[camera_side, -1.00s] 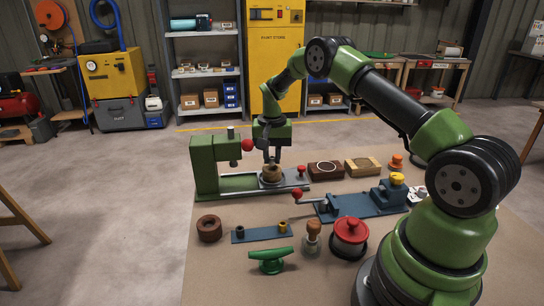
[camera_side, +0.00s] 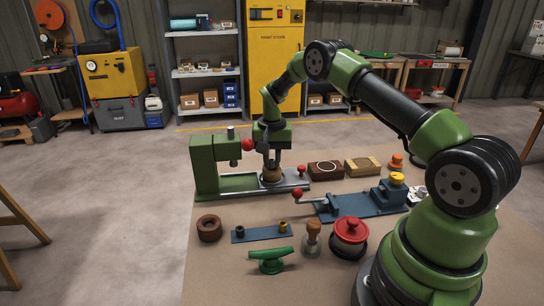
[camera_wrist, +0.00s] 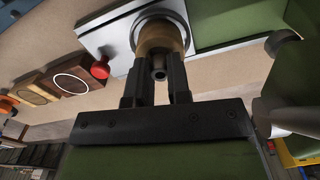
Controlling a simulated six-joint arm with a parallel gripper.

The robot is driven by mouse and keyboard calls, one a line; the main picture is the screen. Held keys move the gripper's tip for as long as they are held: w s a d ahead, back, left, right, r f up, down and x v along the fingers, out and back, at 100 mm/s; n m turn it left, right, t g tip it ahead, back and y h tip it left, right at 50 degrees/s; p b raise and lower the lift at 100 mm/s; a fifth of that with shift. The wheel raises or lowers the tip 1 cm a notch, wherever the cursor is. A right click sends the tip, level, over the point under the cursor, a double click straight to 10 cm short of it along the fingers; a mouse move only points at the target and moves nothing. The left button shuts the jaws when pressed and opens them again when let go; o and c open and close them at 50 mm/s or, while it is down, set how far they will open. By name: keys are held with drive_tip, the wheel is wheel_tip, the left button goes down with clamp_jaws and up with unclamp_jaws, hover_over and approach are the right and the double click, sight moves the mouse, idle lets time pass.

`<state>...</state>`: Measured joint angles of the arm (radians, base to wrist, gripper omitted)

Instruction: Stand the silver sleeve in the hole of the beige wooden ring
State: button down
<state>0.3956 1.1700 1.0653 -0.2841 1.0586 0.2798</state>
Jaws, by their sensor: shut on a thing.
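The beige wooden ring (camera_side: 271,175) sits on the grey plate of the green press at the back left of the mat. In the wrist view the ring (camera_wrist: 160,38) is just beyond my fingertips, inside a pale metal collar. My gripper (camera_side: 271,161) points down right over the ring.
The green press (camera_side: 206,163) stands close left of my gripper, with a red knob (camera_side: 247,145) near it. Dark and light wooden blocks (camera_side: 326,171) lie to the right. A blue clamp fixture (camera_side: 360,204) and a dark brown ring (camera_side: 209,228) are nearer the front.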

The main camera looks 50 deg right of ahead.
sight(272, 160)
drive_tip(key=shift+f, duration=0.35)
drive_tip(key=shift+r, duration=0.25)
drive_tip(key=shift+r, duration=0.6)
drive_tip(key=shift+f, duration=0.8)
idle(0.6)
drive_tip(key=c, duration=1.4)
unclamp_jaws()
drive_tip(key=shift+o, duration=0.2)
wheel_tip(272, 160, up, 11)
